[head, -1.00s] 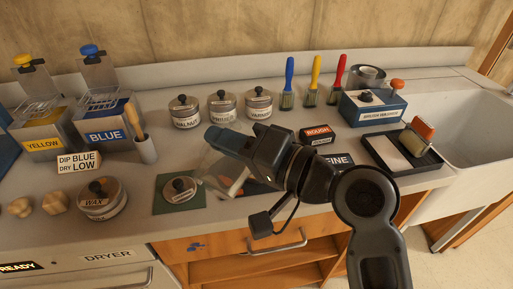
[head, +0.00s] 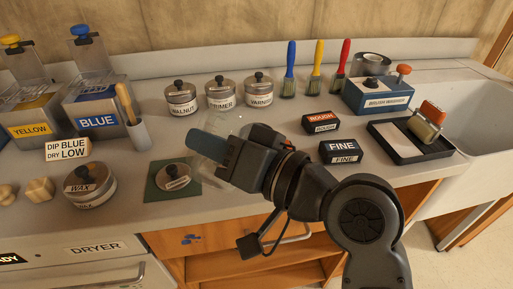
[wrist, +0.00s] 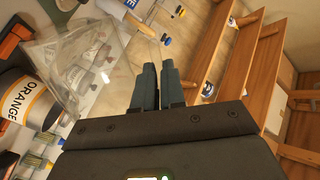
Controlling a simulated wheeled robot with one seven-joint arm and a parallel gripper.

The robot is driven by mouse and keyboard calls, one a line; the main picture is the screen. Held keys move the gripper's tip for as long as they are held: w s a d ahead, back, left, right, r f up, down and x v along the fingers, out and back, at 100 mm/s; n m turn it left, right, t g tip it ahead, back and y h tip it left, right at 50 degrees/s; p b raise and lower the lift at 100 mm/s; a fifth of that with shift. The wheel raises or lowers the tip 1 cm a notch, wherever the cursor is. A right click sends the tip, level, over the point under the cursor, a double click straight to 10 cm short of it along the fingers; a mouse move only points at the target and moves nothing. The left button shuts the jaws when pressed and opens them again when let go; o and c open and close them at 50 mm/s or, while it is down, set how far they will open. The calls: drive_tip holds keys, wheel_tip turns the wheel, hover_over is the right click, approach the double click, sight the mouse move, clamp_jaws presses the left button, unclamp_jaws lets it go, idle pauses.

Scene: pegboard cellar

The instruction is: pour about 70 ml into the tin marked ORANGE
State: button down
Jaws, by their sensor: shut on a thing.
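My gripper (head: 208,150) is shut on a clear, see-through vessel (head: 213,124) above the counter. In the wrist view, my fingers (wrist: 157,85) are close together and the vessel (wrist: 78,62) shows to their left. The tin marked ORANGE (wrist: 22,103) is at the left edge of the wrist view, with a white label and an orange band, beside the vessel in the picture. My gripper and arm seem to hide the tin in the head view. I cannot tell the vessel's tilt, its liquid level, or whether any liquid is flowing.
A round lid (head: 173,177) lies on a green mat (head: 158,192). The WALNUT (head: 181,100), PRIMER (head: 220,93) and VARNISH (head: 258,91) jars stand behind. ROUGH (head: 320,122) and FINE (head: 341,151) blocks are to the right. BLUE (head: 97,110) and YELLOW (head: 30,120) tanks stand left.

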drive_tip(key=shift+s+a+f+n, duration=0.1)
drive_tip(key=shift+f+n, duration=0.1)
drive_tip(key=shift+n, duration=0.1)
drive_tip(key=shift+s+a+f+n+b, duration=0.1)
drive_tip(key=shift+s+f+n+b, duration=0.2)
drive_tip(key=shift+f+b, duration=0.2)
drive_tip(key=shift+s+a+f+n+b, duration=0.15)
drive_tip(key=shift+f+n+b, duration=0.2)
drive_tip(key=shift+b, duration=0.2)
drive_tip(key=shift+s, duration=0.1)
idle(0.8)
drive_tip(key=s+a+f+n+b, duration=0.2)
drive_tip(key=s+f+n+b, duration=0.3)
drive_tip(key=b, duration=0.6)
wheel_tip(320, 180, down, 2)
drive_tip(key=shift+s+a+f+n+t+b, duration=0.15)
drive_tip(key=shift+s+a+n+t+b, duration=0.2)
drive_tip(key=shift+n, duration=0.8)
